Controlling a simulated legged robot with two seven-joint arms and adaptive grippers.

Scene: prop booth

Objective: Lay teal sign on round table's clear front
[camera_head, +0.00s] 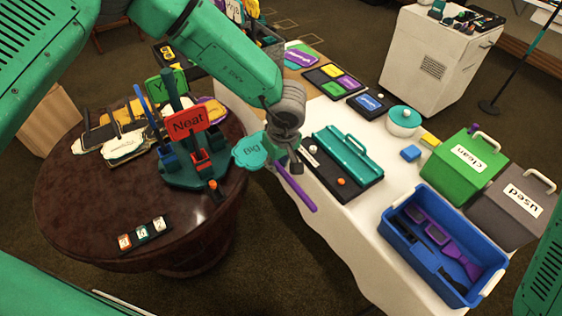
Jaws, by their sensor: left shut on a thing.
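The teal sign (252,150) reads "Big" and has a purple stick (298,188). My left gripper (279,150) is shut on it and holds it in the air, near the gap between the round table and the white table. The jaws partly hide where sign and stick meet. The dark round table (85,205) stands at the left, its front mostly bare. My right gripper is out of view; only a green part of my own body shows at the lower right.
A green stand (190,178) with a red "Neat" sign (187,121) stands on the round table near its right edge. A small black tag tray (142,234) lies at its front. A teal-and-black tray (345,160) and a blue bin (412,257) are on the white table (345,222).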

